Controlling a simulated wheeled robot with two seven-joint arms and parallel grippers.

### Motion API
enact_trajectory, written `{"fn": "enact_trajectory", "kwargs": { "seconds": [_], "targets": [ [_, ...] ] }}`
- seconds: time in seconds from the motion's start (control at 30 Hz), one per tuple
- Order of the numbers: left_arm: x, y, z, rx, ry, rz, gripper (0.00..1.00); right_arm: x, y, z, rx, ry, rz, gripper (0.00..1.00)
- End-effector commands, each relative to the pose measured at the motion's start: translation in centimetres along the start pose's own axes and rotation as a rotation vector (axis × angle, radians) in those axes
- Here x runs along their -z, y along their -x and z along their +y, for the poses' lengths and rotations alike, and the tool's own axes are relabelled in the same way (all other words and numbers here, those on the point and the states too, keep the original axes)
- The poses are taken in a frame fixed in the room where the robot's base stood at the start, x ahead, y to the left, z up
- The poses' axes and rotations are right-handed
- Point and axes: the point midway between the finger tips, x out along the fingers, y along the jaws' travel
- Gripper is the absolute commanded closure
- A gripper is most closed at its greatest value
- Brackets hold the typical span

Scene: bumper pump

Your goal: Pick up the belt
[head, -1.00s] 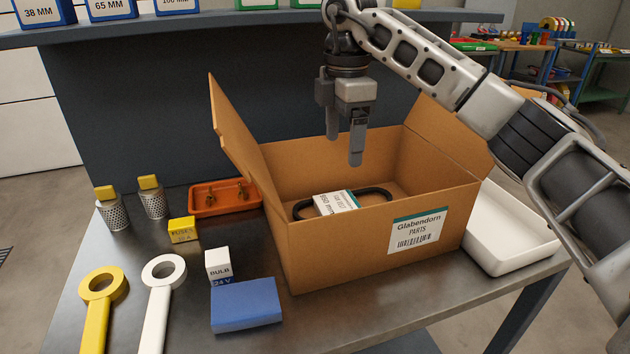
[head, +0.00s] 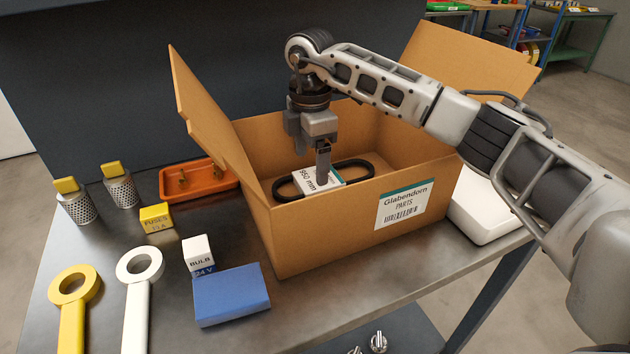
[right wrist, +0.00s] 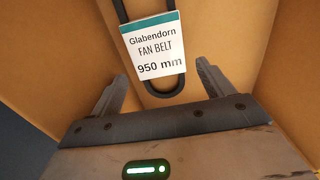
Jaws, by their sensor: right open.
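The belt (head: 352,170) is a black loop with a white and teal card sleeve (head: 309,181) around it. It lies on the floor of the open cardboard box. In the right wrist view the belt (right wrist: 164,92) runs away from the gripper, and its sleeve (right wrist: 155,48) reads "Glabendorn FAN BELT 950 mm". My right gripper (head: 322,177) reaches down into the box, just over the sleeve. In the right wrist view the gripper (right wrist: 160,80) is open, with its fingers apart on either side of the belt's near end. My left gripper is not in view.
The cardboard box (head: 300,233) has raised flaps at left and right. A white tray (head: 484,210) stands right of it, an orange tray (head: 205,188) left. A blue box (head: 232,293), bulb box (head: 198,253), fuse box (head: 156,217) and two ring-ended tools (head: 138,268) lie around it.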

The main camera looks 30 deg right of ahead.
Motion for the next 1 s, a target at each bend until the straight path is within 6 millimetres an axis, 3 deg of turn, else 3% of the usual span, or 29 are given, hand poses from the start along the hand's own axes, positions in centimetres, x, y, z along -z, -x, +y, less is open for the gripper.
{"fn": "enact_trajectory", "kwargs": {
  "seconds": [0.27, 0.57, 0.7, 1.0],
  "targets": [
    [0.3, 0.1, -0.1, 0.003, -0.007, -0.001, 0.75, -0.3, -3.9, 0.1, 0.003, 0.0, -0.001, 0.2],
    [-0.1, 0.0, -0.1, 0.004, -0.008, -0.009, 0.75, -0.3, -4.4, 0.1, 0.001, 0.0, 0.0, 0.2],
    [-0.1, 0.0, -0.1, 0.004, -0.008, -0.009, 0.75, -0.3, -4.4, 0.1, 0.001, 0.0, 0.0, 0.58],
    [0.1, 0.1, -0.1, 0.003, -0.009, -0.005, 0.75, -0.3, -4.2, 0.2, 0.0, 0.0, 0.001, 0.58]
  ]
}}
